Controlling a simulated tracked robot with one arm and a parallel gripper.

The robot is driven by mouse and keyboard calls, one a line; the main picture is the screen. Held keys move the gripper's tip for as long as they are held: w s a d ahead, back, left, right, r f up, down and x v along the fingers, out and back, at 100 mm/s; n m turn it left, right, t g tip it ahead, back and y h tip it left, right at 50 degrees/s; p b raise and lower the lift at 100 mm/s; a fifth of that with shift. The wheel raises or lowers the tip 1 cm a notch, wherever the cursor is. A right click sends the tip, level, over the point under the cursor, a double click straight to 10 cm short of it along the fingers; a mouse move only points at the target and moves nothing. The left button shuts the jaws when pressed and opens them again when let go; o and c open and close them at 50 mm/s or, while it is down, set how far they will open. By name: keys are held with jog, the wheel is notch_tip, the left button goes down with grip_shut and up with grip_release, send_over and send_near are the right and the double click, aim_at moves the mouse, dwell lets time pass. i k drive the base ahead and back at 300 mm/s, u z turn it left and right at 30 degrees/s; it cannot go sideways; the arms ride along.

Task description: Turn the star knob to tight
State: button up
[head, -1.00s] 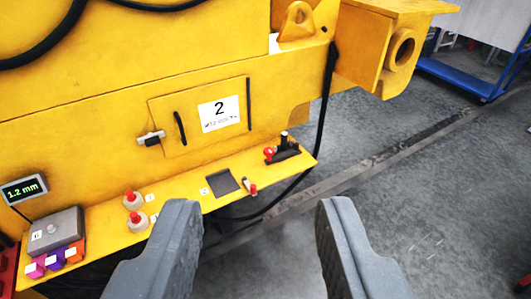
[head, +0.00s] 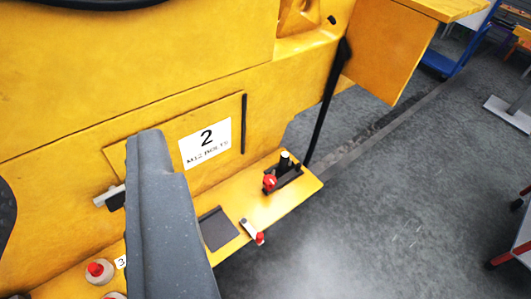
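A small red knob (head: 270,182) sits on a black clamp-like fitting (head: 291,177) with an upright dark post, near the right end of the yellow ledge. It may be the star knob, but its lobes and any tight mark are too small to make out. One dark grey finger of my gripper (head: 165,205) stands in the left foreground, in front of the yellow panel.
A white part with a red end (head: 252,231) and a dark pad (head: 217,228) lie on the yellow ledge (head: 262,208). Red-topped buttons (head: 98,270) are at lower left. A black cable (head: 330,100) hangs beyond the fitting.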

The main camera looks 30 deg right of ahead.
aim_at(270, 181)
jog(key=z, duration=0.45)
jog(key=i, duration=0.85)
jog(key=z, duration=0.75)
